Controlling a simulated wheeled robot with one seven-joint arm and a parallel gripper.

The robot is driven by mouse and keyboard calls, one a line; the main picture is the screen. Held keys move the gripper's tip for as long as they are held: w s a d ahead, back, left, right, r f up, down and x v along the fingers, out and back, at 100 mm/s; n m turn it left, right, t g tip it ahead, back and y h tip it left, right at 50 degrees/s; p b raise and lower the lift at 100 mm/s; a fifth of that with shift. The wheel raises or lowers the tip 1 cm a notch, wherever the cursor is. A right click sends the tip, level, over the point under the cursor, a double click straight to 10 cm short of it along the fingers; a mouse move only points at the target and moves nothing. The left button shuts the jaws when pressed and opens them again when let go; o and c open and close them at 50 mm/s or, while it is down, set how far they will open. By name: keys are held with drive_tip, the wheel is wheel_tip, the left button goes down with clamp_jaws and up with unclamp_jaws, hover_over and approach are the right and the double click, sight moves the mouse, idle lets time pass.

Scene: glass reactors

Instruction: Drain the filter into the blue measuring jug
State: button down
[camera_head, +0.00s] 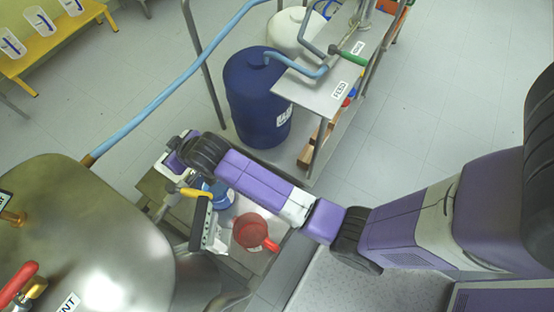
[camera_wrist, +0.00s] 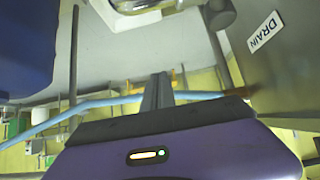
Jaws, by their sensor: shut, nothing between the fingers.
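The big metal vessel, taken as the filter (camera_head: 110,225), fills the lower left of the head view. A valve with a yellow handle (camera_head: 196,192) sticks out on its right side. The blue measuring jug (camera_head: 221,193) stands on a low stand just beyond the handle, partly hidden by it and my arm. In the wrist view, a DRAIN label (camera_wrist: 264,32) is on a grey metal surface. My gripper (camera_wrist: 157,92) is shut and empty there, with a small yellow-orange part behind its fingertips that I cannot identify. Its fingertips are not clear in the head view.
A red jug (camera_head: 254,232) stands on the low stand's right part. A blue drum (camera_head: 258,100) stands behind my arm, beside a metal frame with a FEED label (camera_head: 339,90). A light blue hose (camera_head: 180,80) runs to the vessel. Yellow table (camera_head: 60,40) at upper left.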

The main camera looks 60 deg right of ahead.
drive_tip(key=s+r+t, duration=0.5)
drive_tip(key=s+r, duration=0.2)
drive_tip(key=r, duration=0.7)
drive_tip(key=s+r+t+b, duration=0.1)
drive_tip(key=s+r, duration=0.1)
drive_tip(key=s, duration=1.1)
drive_tip(key=s+d+r+t, duration=0.1)
drive_tip(key=s+r, duration=0.1)
drive_tip(key=s, duration=1.1)
drive_tip(key=shift+s+d+b, duration=0.2)
drive_tip(key=shift+d+b, duration=0.1)
drive_tip(key=shift+b, duration=0.05)
